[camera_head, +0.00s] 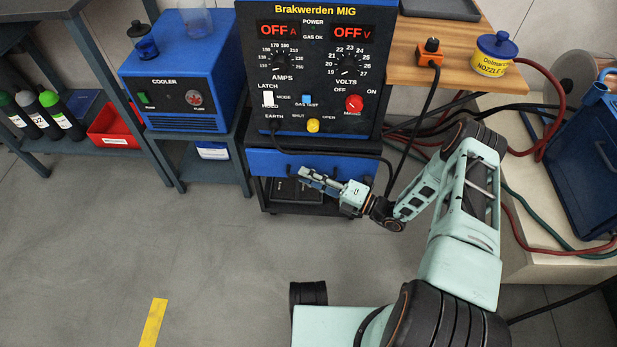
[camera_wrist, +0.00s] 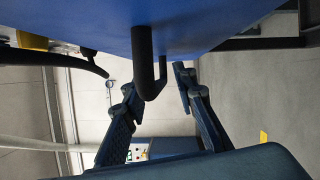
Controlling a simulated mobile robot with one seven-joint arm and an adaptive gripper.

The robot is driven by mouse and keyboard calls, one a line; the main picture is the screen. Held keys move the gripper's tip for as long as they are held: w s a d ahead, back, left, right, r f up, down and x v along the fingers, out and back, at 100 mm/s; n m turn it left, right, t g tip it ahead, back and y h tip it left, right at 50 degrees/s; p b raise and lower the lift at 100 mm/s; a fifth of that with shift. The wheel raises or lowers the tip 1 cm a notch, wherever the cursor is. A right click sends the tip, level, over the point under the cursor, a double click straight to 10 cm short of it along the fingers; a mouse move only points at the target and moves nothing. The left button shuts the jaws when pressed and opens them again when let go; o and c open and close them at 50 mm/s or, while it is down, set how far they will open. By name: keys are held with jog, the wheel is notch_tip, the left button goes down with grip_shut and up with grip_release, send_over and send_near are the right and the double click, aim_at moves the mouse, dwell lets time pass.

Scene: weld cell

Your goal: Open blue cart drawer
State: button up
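The blue cart drawer (camera_head: 262,163) is the blue front under the welder, on a black cart; I see no clear gap around it. In the wrist view its blue front (camera_wrist: 200,28) fills the top. The drawer's black bar handle (camera_wrist: 145,62) stands out from that front. My gripper (camera_head: 304,174) is at the drawer front, reaching in from the right. In the wrist view my gripper (camera_wrist: 156,86) is open, with one finger on each side of the handle and a visible gap on the right. Contact on the left cannot be told. The handle is hard to make out in the head view.
The welder (camera_head: 312,100) stands on the cart. A black cable (camera_head: 345,155) hangs across the drawer front. A blue cooler (camera_head: 185,75) stands on a stand at left, and a wooden-topped table (camera_head: 465,78) at right. Open grey floor (camera_head: 215,265) lies in front of the cart.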

grip_shut()
dwell(0.5)
